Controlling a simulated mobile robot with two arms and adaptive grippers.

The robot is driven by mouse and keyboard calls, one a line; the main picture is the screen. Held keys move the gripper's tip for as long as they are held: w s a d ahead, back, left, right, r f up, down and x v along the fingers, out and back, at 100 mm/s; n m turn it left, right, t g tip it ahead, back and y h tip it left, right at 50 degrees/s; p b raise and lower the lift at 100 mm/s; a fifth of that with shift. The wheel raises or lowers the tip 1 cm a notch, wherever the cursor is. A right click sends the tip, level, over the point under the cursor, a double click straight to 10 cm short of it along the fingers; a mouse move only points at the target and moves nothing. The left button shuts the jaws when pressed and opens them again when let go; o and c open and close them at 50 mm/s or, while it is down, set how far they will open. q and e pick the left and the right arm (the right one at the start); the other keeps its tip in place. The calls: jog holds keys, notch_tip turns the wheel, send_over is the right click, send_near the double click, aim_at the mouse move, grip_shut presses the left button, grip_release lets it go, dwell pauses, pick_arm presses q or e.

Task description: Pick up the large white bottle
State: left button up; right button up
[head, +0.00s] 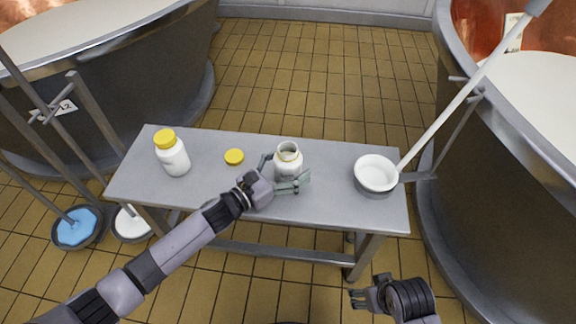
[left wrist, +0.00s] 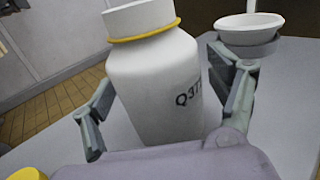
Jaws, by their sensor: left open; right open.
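A white bottle (head: 288,163) without a lid stands upright on the grey table (head: 330,207). In the left wrist view the same white bottle (left wrist: 150,85) fills the middle, with a yellow ring at its neck and dark print on its side. My left gripper (head: 287,174) is open around its body, one finger on each side; I cannot tell whether they touch it. A second white bottle (head: 174,158) with a yellow cap stands at the table's left end. My right gripper (head: 361,297) is open and empty, in front of the table at lower right.
A loose yellow lid (head: 234,156) lies between the bottles. A white bowl (head: 376,173) with a long handle sits at the table's right. Large vats flank the table on the left (head: 120,75) and right (head: 490,200). Tiled floor behind is clear.

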pick_arm(q)
jog(key=shift+c, duration=0.2)
jog(key=shift+c, duration=0.7)
jog(key=shift+r, duration=0.1)
jog(key=c, duration=1.4)
